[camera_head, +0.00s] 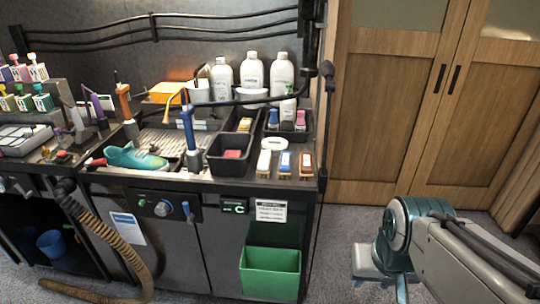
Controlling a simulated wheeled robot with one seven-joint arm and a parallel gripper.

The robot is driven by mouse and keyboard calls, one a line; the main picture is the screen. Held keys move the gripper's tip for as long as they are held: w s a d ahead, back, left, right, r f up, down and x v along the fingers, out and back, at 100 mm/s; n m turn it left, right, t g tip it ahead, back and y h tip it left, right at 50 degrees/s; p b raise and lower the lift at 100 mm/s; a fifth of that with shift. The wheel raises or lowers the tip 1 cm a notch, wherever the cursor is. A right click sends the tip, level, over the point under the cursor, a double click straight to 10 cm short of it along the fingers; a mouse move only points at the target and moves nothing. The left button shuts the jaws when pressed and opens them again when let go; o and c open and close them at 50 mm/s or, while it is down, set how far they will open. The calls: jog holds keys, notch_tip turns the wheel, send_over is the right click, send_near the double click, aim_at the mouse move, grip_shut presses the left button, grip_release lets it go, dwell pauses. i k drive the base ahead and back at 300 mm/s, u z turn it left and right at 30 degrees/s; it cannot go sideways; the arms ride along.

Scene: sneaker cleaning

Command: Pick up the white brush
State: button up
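What looks like the white brush (265,161) lies near the front right edge of the black workbench. A blue brush (285,162) and an orange-brown brush (306,164) lie in a row to its right. A pale rounded item (272,143) sits just behind it. My arm reaches in from the lower right, in front of the wooden cabinet and well apart from the brushes.
Black bins (230,167) with small items stand left of and behind the brushes. White bottles (253,75) stand at the back. A green bin (270,278) hangs on the front. A hose (110,240) hangs at left. Floor by the cabinet (385,120) is clear.

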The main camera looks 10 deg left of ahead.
aim_at(263, 167)
jog(key=k, duration=0.45)
jog(key=u, duration=1.1)
jog(key=i, duration=1.6)
jog(key=z, duration=0.55)
